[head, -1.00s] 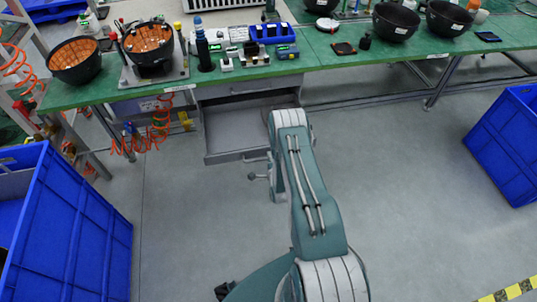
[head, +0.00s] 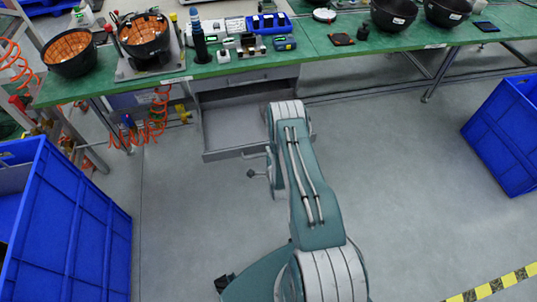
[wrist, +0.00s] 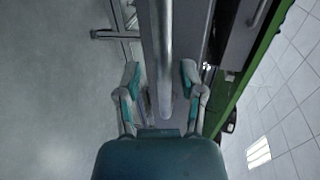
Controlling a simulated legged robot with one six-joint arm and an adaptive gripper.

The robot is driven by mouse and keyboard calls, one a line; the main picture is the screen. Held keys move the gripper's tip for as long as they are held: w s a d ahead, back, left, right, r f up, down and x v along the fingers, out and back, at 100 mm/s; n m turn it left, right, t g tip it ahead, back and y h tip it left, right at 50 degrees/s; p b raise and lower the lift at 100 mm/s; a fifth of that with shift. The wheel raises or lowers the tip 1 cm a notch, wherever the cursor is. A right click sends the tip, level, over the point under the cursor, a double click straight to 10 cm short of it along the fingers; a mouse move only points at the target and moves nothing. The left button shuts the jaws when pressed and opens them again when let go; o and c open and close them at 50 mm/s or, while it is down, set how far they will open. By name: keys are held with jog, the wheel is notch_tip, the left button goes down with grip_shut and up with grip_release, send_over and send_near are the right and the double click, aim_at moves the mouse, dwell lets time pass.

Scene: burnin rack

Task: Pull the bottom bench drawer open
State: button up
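The bottom bench drawer (head: 228,128) is a grey tray under the green bench, standing pulled out and empty inside. Its right end is hidden behind my arm. My gripper (head: 253,164) is at the drawer's front in the head view, small and partly hidden by my arm. In the wrist view, my gripper (wrist: 160,85) is open, its two fingers spread on either side of a round grey bar handle (wrist: 165,45) on the drawer front. Gaps show between the fingers and the bar.
A closed upper drawer (head: 245,80) sits under the green bench top (head: 345,55). Blue crates stand at left (head: 75,220) and right (head: 505,135). Orange coiled hoses (head: 155,115) hang left of the drawer. The grey floor (head: 400,190) between is clear.

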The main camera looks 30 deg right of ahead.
jog(key=shift+s+r, duration=0.1)
jog(key=v, duration=1.1)
jog(key=shift+s+a, duration=0.15)
jog(key=shift+s, duration=0.2)
